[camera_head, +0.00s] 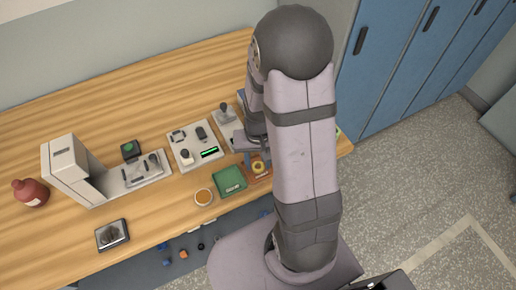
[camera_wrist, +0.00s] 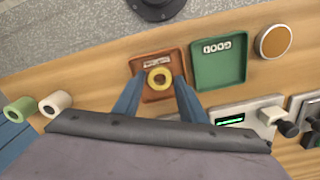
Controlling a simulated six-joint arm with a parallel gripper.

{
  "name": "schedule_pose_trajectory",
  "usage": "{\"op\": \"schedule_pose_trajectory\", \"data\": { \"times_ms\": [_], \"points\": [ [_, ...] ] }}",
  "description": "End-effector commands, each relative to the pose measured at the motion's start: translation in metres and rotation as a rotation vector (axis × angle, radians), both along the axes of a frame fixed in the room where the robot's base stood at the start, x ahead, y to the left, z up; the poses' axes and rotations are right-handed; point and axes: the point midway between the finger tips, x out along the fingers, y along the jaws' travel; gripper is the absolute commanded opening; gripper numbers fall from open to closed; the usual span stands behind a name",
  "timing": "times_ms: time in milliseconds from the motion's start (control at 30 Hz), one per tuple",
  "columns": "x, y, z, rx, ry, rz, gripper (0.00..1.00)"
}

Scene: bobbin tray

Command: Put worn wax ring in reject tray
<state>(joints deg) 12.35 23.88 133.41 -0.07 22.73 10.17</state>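A yellow ring (camera_wrist: 158,78) lies at the reddish-brown tray (camera_wrist: 151,97), seen from above in the wrist view. The tray carries a pale label on its far side, too small to read. The ring also shows in the head view (camera_head: 259,167), just beside my arm. My gripper (camera_wrist: 157,82) is over this tray with its two blue-grey fingers apart, one on each side of the ring. Small gaps show between the fingers and the ring. Whether the ring rests on the tray floor is hard to tell. The gripper is partly hidden by my arm in the head view.
A green tray (camera_wrist: 219,75) marked GOOD stands beside the brown one. A round orange-filled dish (camera_wrist: 274,41) is beyond it. A panel with a green display (camera_wrist: 230,121) is close by. Green (camera_wrist: 18,108) and white (camera_wrist: 56,103) spools are at the wrist view's left.

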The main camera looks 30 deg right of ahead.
Motion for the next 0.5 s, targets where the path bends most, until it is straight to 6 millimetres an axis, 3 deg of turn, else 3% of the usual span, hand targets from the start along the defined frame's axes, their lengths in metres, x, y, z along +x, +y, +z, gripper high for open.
{"op": "schedule_pose_trajectory", "data": {
  "times_ms": [267,500],
  "points": [
    [0.002,0.0,0.029,-0.002,-0.007,0.0,0.38],
    [0.002,0.0,0.068,-0.002,-0.007,0.0,0.38]
  ]
}}
